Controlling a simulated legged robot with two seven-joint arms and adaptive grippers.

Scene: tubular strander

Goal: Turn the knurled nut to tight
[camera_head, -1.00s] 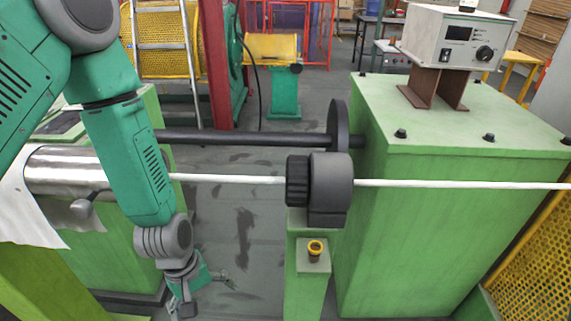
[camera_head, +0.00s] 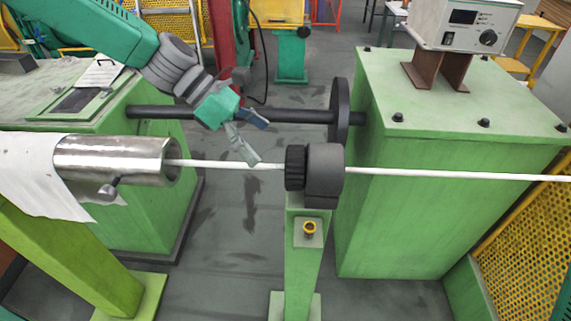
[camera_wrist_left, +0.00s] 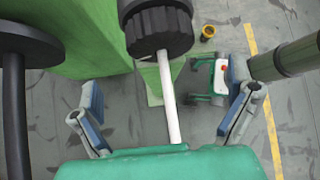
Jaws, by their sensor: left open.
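The knurled nut (camera_head: 295,168) is a black ribbed ring on the left face of a dark grey round housing (camera_head: 325,172). A white rod or cable (camera_head: 225,165) passes through both. My left gripper (camera_head: 258,140) is open and empty, just left of the nut and apart from it. In the left wrist view the nut (camera_wrist_left: 158,30) lies ahead, beyond the two spread fingers (camera_wrist_left: 165,95), with the white cable running between them. Any mark for tight on the nut cannot be made out. My right gripper is not in view.
A green post (camera_head: 303,265) with a yellow-rimmed fitting (camera_head: 309,229) carries the housing. A dark bar (camera_head: 285,115) with a disc (camera_head: 339,110) runs behind. A steel tube (camera_head: 115,158) is at left, a large green block (camera_head: 410,200) at right. Floor between is clear.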

